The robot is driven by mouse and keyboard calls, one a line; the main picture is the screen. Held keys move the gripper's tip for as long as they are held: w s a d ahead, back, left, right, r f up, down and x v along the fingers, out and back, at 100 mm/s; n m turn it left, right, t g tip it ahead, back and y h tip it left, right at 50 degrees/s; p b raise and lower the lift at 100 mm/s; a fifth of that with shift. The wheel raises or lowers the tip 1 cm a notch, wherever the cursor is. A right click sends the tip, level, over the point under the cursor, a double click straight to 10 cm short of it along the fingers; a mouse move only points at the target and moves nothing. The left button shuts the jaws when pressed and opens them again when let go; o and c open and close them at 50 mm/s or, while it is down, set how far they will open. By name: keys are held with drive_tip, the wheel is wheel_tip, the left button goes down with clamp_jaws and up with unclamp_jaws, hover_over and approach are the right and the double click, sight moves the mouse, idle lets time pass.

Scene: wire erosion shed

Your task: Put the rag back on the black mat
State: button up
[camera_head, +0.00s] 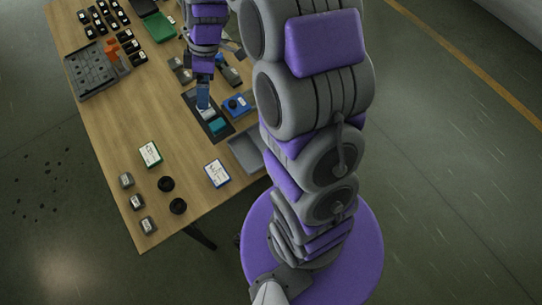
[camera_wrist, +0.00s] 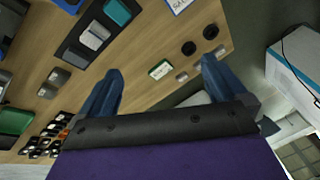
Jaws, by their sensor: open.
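The black mat (camera_head: 212,119) lies on the wooden table, near the middle in the head view. It also shows at the top left of the wrist view (camera_wrist: 73,42). A teal folded-looking piece (camera_head: 218,125) lies on its near end and shows in the wrist view (camera_wrist: 117,12). It may be the rag, but I cannot tell for sure. A pale piece (camera_wrist: 95,37) and a dark piece lie beside it on the mat.
A blue box (camera_head: 237,104) stands right of the mat. A grey tray (camera_head: 245,152) is partly hidden by my arm. A grey rack (camera_head: 90,72) stands far left. Table left of the mat is clear.

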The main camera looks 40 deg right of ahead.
drive_tip(key=s+r+m+h, duration=0.1)
drive_tip(key=s+m, duration=0.3)
drive_tip(key=s, duration=0.6)
drive_tip(key=s+r+m+h, duration=0.1)
drive_tip(key=s+r+m, duration=0.2)
drive_tip(key=s, duration=0.7)
drive_tip(key=s+r+m+h, duration=0.1)
drive_tip(key=s+r+m, duration=0.2)
drive_tip(key=s, duration=0.6)
drive_tip(key=shift+s+d+m+g+h, duration=0.3)
drive_tip(key=shift+s+d+m, duration=0.1)
drive_tip(key=shift+m, duration=0.8)
drive_tip(key=shift+w+a, duration=0.1)
drive_tip(key=shift+a, duration=0.05)
